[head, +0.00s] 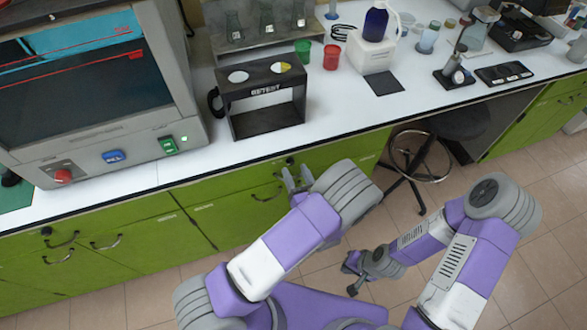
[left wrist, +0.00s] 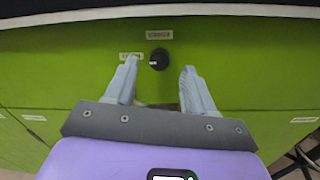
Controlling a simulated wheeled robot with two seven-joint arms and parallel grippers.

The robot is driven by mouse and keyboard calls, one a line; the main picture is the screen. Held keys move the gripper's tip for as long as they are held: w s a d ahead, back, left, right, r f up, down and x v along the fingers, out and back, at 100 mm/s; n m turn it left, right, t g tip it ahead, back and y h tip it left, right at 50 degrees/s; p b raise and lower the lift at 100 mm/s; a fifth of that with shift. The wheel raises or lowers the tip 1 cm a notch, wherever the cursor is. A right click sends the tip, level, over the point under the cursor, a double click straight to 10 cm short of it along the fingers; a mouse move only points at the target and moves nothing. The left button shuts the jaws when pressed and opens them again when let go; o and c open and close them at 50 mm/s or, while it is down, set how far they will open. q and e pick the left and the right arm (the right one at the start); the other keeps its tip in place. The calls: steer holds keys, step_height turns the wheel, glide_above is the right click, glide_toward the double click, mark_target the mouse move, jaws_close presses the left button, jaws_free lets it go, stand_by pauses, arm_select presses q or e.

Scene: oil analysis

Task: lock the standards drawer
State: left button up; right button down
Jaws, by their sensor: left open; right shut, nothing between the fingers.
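The green drawer front (left wrist: 230,60) fills the left wrist view and looks closed. A round black lock knob (left wrist: 159,59) with a white mark sits on it, under a small label (left wrist: 159,35) too small to read surely. The knob also shows in the head view (head: 290,161). My left gripper (left wrist: 160,68) is open, its fingers on either side of the knob with a gap on both sides; I cannot tell if the fingertips reach it in depth. My right gripper (head: 352,276) is shut and empty, low over the floor. The drawer's handle is mostly hidden behind my left gripper.
The white counter (head: 340,110) overhangs the drawer fronts. On it stand a black rack (head: 262,125) and a large grey instrument (head: 110,140). Another black knob (head: 46,231) is on the cabinet at far left. A stool (head: 420,155) stands to the right.

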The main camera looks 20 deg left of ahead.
arm_select(q)
steer(key=shift+x, duration=1.25)
jaws_close()
